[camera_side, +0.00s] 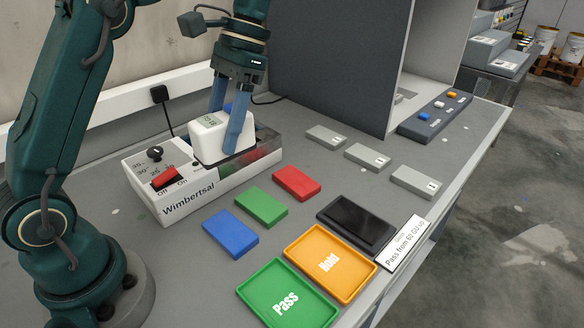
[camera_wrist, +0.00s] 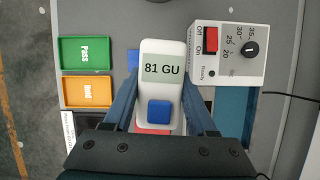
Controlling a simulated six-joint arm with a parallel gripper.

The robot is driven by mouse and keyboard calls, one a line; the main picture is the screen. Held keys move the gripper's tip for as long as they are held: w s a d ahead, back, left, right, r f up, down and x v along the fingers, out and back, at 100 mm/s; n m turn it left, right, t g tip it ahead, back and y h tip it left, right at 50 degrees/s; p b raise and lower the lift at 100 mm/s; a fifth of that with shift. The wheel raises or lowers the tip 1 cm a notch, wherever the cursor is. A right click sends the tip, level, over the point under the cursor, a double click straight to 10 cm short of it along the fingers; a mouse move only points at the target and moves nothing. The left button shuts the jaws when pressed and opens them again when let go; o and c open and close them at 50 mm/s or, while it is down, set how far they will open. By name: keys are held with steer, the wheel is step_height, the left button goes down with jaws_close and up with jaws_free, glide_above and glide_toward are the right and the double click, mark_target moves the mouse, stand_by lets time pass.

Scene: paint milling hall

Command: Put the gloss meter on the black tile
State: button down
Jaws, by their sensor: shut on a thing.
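The gloss meter (camera_side: 209,147) is white, with a display and a blue button. In the wrist view the meter (camera_wrist: 163,92) shows "81 GU". My gripper (camera_side: 228,118) is shut on it, one blue finger on each side; in the wrist view the gripper (camera_wrist: 162,106) spans its body. In the side view the meter appears upright over or by the Wimbertsal box; I cannot tell whether it touches it. The black tile (camera_side: 356,222) lies on the bench to the right and nearer the side camera, with nothing on it. In the wrist view it is mostly hidden by my gripper.
The Wimbertsal box (camera_side: 182,205) has a knob and red switch. Blue (camera_side: 231,233), green (camera_side: 261,205) and red (camera_side: 297,182) blocks lie between it and the tile. The orange Hold tray (camera_side: 331,284), green Pass tray (camera_side: 268,292) and sign (camera_side: 405,243) adjoin the tile area. Grey blocks (camera_side: 367,156) stand behind.

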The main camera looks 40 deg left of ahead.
steer(key=shift+s+r+n, duration=0.1)
steer(key=shift+s+n, duration=0.1)
steer(key=shift+n, duration=0.1)
steer(key=shift+w+a+f+m, duration=0.1)
steer(key=shift+w+f+m, duration=0.2)
steer(key=shift+m, duration=0.3)
steer(key=s+a+f+m+t+y, duration=0.1)
steer(key=s+a+m, duration=0.1)
steer(key=m, duration=0.3)
steer(key=s+a+f+m+t+y, duration=0.1)
steer(key=s+a+m+t, duration=0.1)
steer(key=m, duration=0.4)
steer(key=s+a+m+t+y, duration=0.1)
steer(key=s+a+m+y, duration=0.1)
steer(key=m, duration=0.3)
steer(key=shift+s+a+f+m+t, duration=0.15)
steer(key=shift+s+a+f, duration=0.05)
steer(key=shift+s+a, duration=0.2)
steer(key=shift+s+a+f+m+t, duration=0.2)
steer(key=shift+s+a, duration=0.1)
steer(key=shift+a, duration=0.15)
steer(key=shift+s+r, duration=0.1)
steer(key=shift+s, duration=0.5)
steer(key=shift+a+r, duration=0.1)
steer(key=shift+r, duration=0.1)
